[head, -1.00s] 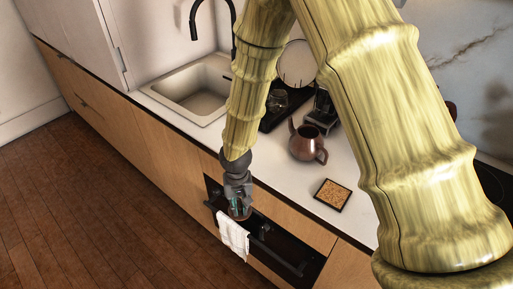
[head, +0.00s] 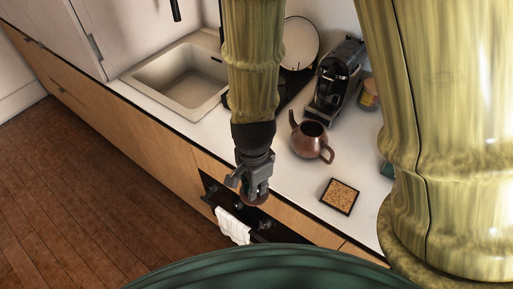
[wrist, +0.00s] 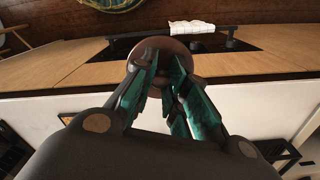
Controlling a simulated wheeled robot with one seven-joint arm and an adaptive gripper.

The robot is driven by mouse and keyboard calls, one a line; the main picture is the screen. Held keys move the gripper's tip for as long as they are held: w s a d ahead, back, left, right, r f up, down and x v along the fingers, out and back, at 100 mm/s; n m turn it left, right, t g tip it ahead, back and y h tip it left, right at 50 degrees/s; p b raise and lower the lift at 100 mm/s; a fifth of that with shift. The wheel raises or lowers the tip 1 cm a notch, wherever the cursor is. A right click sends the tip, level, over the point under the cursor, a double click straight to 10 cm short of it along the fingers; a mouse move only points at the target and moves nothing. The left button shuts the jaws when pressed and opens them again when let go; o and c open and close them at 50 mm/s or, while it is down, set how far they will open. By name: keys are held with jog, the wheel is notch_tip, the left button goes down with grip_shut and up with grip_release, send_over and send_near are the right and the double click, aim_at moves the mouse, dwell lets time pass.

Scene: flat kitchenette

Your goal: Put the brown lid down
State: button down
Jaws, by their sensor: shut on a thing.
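My gripper (head: 253,190) is shut on the brown lid (head: 256,200), a small round brown piece. In the wrist view the lid (wrist: 188,56) shows as a disc between and beyond the green-padded fingers (wrist: 166,82); the fingers hide part of it. In the head view my gripper and the lid appear in front of the counter's front edge, over the oven front. The brown teapot (head: 308,143) stands upright on the counter with its top open, to the right of and beyond my gripper.
A cork square with a dark frame (head: 340,196) lies on the white counter (head: 291,185), with bare counter around it. A coffee machine (head: 333,83) and a jar (head: 368,95) stand behind the teapot. The sink (head: 176,82) is at left. A white towel (head: 233,226) hangs on the oven handle.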

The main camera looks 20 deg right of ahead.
jog(key=shift+w+d+f+b, duration=0.25)
jog(key=shift+w+b, duration=0.25)
jog(key=shift+b, duration=0.6)
jog(key=shift+w+d+r+b, duration=0.1)
jog(key=shift+w+d+b, duration=0.2)
jog(key=shift+w+b, duration=0.7)
jog(key=w+d+p, duration=0.1)
jog(key=w, duration=0.3)
jog(key=w+d+p, duration=0.1)
jog(key=w+d, duration=0.1)
jog(key=w, duration=0.1)
jog(key=w+d+f+p, duration=0.1)
jog(key=w, duration=0.3)
jog(key=shift+w+d+p, duration=0.3)
jog(key=shift+d+p, duration=0.05)
jog(key=shift+p, duration=0.05)
jog(key=shift+w, duration=0.1)
jog(key=shift+f+p, duration=0.75)
jog(key=shift+f, duration=0.95)
jog(key=shift+f, duration=0.15)
jog(key=c, duration=1.4)
grip_release()
jog(key=shift+r, duration=0.2)
jog(key=shift+r+b, duration=1.65)
jog(key=shift+r, duration=4.3)
